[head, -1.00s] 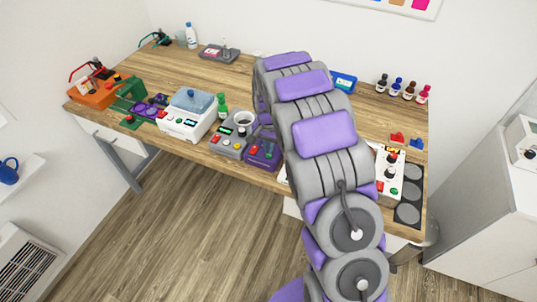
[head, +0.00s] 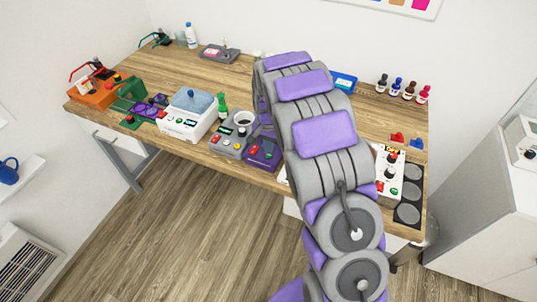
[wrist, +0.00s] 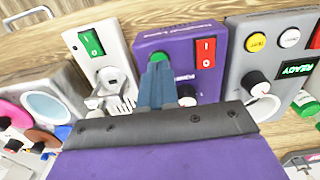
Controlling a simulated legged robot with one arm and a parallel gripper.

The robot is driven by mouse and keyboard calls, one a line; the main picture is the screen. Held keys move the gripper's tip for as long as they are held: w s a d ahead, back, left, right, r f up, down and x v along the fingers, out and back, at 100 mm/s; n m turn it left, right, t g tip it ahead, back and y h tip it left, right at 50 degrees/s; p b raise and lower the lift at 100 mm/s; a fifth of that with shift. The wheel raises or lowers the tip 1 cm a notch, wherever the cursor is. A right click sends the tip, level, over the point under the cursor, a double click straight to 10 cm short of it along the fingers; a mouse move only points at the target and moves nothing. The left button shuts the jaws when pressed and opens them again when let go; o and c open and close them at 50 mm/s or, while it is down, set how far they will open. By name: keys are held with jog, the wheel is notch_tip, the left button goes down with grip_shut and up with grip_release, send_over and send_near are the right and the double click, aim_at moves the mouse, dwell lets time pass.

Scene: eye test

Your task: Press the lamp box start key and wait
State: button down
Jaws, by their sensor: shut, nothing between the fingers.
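A purple box (head: 262,153), which I take to be the lamp box, stands near the table's front edge, partly behind my arm. The head view hides my gripper behind my arm.
A grey box with a lit READY display (wrist: 296,69) stands close to the right in the wrist view. A white box with a rocker switch (wrist: 91,43) stands close to the left. Several small bottles (head: 403,89) line the table's back right. The table's back left middle is fairly clear.

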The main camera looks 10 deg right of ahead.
jog(key=shift+f, duration=0.8)
dwell(1.0)
jog(key=shift+r, duration=0.1)
notch_tip(320, 180, up, 8)
jog(key=p, duration=0.2)
jog(key=shift+p, duration=0.35)
dwell(0.5)
dwell(0.4)
jog(key=s+r+n, duration=0.2)
jog(key=s+r, duration=0.2)
jog(key=s, duration=0.6)
jog(key=s+r+n+g, duration=0.1)
jog(key=s+r, duration=0.4)
jog(key=s, duration=0.5)
jog(key=s+r+n, duration=0.2)
jog(key=s+r, duration=0.2)
jog(key=s, duration=0.6)
jog(key=s+n, duration=0.2)
jog(key=s, duration=1)
jog(key=shift+f+g+b, duration=0.15)
jog(key=shift+g+b, duration=0.25)
jog(key=shift+b, duration=0.05)
